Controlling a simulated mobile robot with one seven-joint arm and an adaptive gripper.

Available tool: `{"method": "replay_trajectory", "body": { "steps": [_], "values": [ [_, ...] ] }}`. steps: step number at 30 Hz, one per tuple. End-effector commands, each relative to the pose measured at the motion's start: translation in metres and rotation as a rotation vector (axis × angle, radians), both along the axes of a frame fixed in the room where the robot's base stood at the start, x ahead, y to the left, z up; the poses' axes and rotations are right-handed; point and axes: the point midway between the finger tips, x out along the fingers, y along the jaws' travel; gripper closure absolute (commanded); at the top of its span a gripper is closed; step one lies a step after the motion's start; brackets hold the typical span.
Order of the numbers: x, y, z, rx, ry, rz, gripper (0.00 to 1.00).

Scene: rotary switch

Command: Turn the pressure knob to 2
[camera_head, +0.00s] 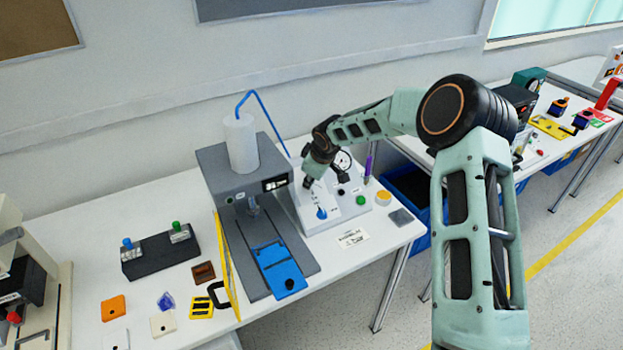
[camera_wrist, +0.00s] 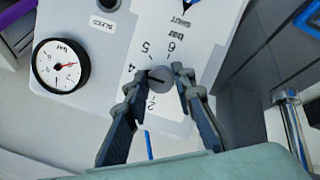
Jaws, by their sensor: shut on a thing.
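The pressure knob (camera_wrist: 159,79) is a small grey round knob with a dark line across its face. It sits on a white panel in the wrist view, within a printed scale marked "bar" where 2, 4, 5 and 6 can be read upside down. My gripper (camera_wrist: 161,72) is shut on the knob, one dark finger on each side. Which number the line points to is not clear. In the head view my gripper (camera_head: 311,182) reaches down to the sloped panel (camera_head: 348,205) and hides the knob.
A round gauge (camera_wrist: 61,66) with a red needle is beside the scale. A grey machine (camera_head: 221,170) with a white cylinder stands left of the panel. A green button (camera_head: 361,200) and a blue switch (camera_head: 321,213) are near the panel's front.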

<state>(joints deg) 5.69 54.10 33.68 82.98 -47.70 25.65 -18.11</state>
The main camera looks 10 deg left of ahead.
Motion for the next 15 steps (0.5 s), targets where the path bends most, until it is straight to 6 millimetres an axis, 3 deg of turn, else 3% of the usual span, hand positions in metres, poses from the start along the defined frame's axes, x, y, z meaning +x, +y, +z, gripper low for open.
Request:
{"method": "replay_trajectory", "body": {
  "steps": [15],
  "values": [
    [-0.0008,0.0013,-0.0026,-0.068,-0.046,0.098,1.00]
  ]
}}
